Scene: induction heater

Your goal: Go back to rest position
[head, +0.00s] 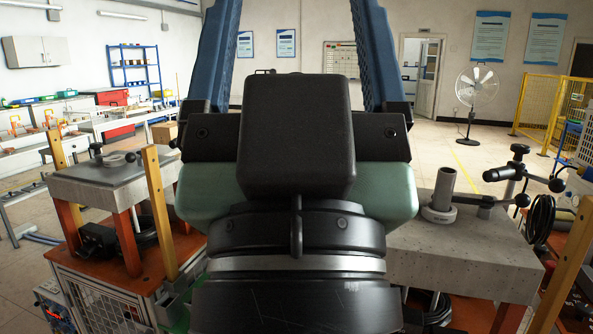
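My gripper (296,45) fills the middle of the head view, seen from behind its black and green body. Its two blue fingers stand wide apart and point up and away, with the upper ends cut off by the frame's top edge. Nothing shows between the fingers, so it looks open and empty. The gripper body hides the middle of the workbench behind it.
A grey stone-like block (455,255) at right carries a grey upright cylinder (444,188) on a round base, near a black jointed handle (515,170). At left, a grey plate (95,180) stands on orange legs beside yellow posts (160,212). Open floor lies beyond, with a fan (475,90).

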